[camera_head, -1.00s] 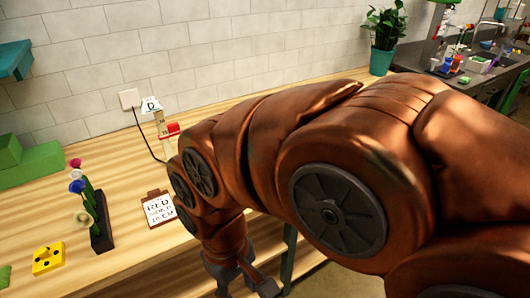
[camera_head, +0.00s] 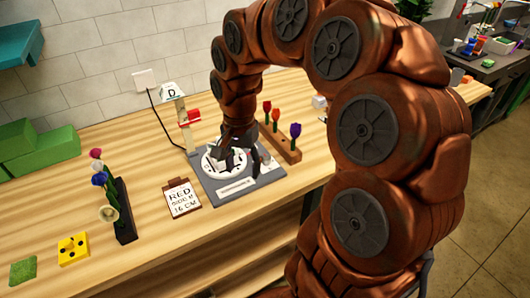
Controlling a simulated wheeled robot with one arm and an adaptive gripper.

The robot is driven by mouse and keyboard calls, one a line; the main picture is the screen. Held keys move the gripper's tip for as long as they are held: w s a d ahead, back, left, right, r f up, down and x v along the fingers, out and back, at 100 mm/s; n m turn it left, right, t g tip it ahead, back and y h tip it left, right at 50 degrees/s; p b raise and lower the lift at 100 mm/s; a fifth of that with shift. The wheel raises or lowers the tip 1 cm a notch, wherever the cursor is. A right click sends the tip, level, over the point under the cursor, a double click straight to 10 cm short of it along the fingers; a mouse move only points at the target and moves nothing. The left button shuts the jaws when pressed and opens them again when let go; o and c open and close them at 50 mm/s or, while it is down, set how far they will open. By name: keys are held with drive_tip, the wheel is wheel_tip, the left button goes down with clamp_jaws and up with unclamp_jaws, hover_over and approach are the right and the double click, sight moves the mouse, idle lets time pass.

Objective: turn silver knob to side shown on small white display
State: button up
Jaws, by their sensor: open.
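A small white display (camera_head: 171,91) with the letter D tops a post at the back of the table. A grey board (camera_head: 211,187) lies in front of it, bearing a round white dial (camera_head: 210,168). The silver knob cannot be made out surely; my gripper hides part of the dial. My gripper (camera_head: 238,162) is open and points down over the dial and the board's right part. Whether it touches anything there cannot be told. A clipboard (camera_head: 181,198) left of the board reads RED, SIDE D, 16 CM.
A red block (camera_head: 190,117) sits on the post. A dark holder (camera_head: 124,212) with several flowers stands left; a wooden holder (camera_head: 285,148) with red and purple tulips stands right. A yellow block (camera_head: 73,249) and green blocks (camera_head: 38,150) lie left. The table front is clear.

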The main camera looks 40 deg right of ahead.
drive_tip(key=w+d+f+m+p, duration=0.1)
drive_tip(key=w+d+m, duration=0.4)
drive_tip(key=w+d, duration=0.2)
drive_tip(key=m, duration=0.5)
hover_over(266, 157)
wheel_tip(266, 157, down, 3)
drive_tip(key=shift+w+r+p, duration=0.1)
drive_tip(key=shift+w+p, duration=0.05)
drive_tip(key=shift+p, duration=0.2)
drive_tip(key=shift+f+p, duration=1.5)
drive_tip(key=shift+f, duration=2.35)
clamp_jaws()
